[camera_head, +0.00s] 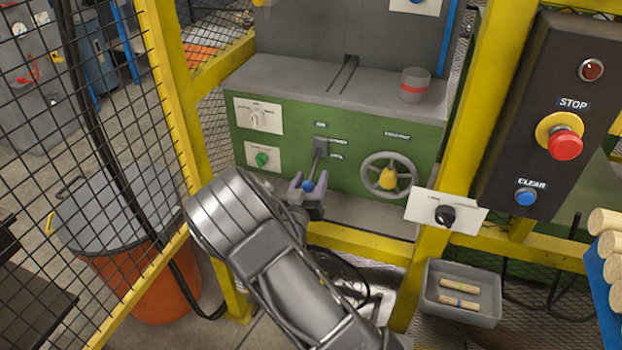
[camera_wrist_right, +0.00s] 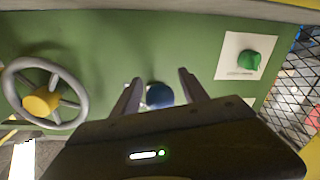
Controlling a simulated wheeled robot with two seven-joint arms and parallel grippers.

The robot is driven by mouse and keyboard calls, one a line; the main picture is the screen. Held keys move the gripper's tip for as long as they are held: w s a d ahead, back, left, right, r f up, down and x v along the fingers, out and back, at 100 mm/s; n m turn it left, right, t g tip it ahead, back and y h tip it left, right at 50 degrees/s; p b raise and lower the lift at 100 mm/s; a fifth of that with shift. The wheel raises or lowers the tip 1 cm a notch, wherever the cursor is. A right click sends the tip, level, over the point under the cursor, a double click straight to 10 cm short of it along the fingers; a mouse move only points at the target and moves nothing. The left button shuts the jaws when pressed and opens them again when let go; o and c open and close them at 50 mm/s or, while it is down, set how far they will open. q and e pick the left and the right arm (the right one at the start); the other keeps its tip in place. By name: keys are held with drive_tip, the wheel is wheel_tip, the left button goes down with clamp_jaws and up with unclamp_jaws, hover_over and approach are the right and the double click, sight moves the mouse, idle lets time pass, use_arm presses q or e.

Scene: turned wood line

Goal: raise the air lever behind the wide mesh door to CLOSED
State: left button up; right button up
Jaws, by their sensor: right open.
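The air lever (camera_head: 318,155) is on the green machine panel in the head view. Its grey shaft points downward from a slot to a blue knob (camera_head: 308,185). Small labels beside the slot are too small to read. My right gripper (camera_head: 306,186) is open, its two fingers on either side of the blue knob. In the right wrist view, the blue knob (camera_wrist_right: 158,95) shows between the open fingertips (camera_wrist_right: 158,88); contact cannot be told. The yellow-framed mesh door (camera_head: 110,130) stands to the left, clear of the panel opening. My left gripper is not in view.
A grey handwheel with yellow hub (camera_head: 388,178) is right of the lever; a green knob (camera_head: 262,159) is left. Yellow posts (camera_head: 478,100) frame the opening. A STOP box (camera_head: 540,110) and a black rotary switch (camera_head: 445,214) are at right. A grey cup (camera_head: 414,85) stands on the ledge.

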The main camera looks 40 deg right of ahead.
drive_tip(key=shift+w, duration=0.1)
drive_tip(key=shift+c, duration=0.4)
clamp_jaws()
idle(1.0)
